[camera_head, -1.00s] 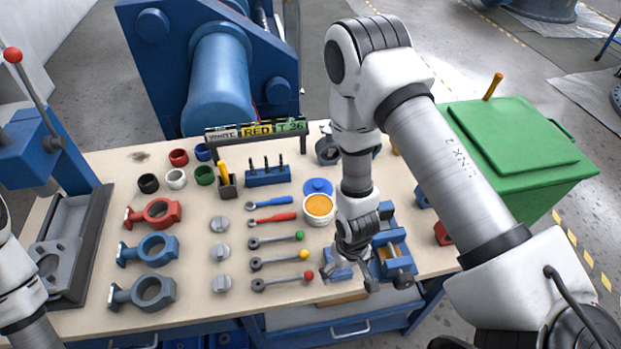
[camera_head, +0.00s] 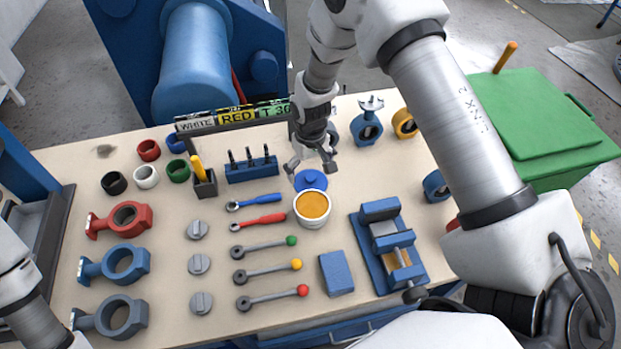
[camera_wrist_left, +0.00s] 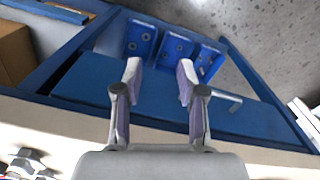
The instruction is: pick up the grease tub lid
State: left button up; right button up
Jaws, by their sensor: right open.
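The grease tub lid (camera_head: 311,181) is a blue disc with a small knob, lying on the bench top in the head view. The open grease tub (camera_head: 312,208), white with orange-yellow grease, stands just in front of it. My right gripper (camera_head: 313,168) is open and points down, above and slightly behind the lid; its fingers are spread near the lid's far edge. I see no contact. My left gripper (camera_wrist_left: 158,85) shows in the left wrist view with its fingers apart and nothing between them, over the blue bench front.
A blue vise (camera_head: 388,250) and a blue block (camera_head: 336,273) stand in front of the tub. Wrenches and colour-knobbed levers (camera_head: 265,246) lie to the left. A label rail (camera_head: 238,117) and a blue tool holder (camera_head: 251,169) stand behind left. Valve bodies (camera_head: 366,129) stand to the right.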

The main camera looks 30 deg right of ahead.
aim_at(311, 178)
jog(key=f, duration=0.2)
jog(key=w+f, duration=0.1)
jog(key=f, duration=0.1)
jog(key=shift+d+f, duration=0.1)
jog(key=shift+d, duration=0.15)
jog(key=shift+s+a+r, duration=0.1)
jog(key=shift+s+r, duration=0.1)
jog(key=shift+c, duration=0.4)
jog(key=shift+s, duration=0.1)
jog(key=c, duration=1.6)
pick_arm(q)
jog(key=shift+w+d+r, duration=0.1)
jog(key=shift+w+r, duration=0.1)
jog(key=shift+r, duration=0.2)
pick_arm(e)
jog(key=shift+c, duration=0.2)
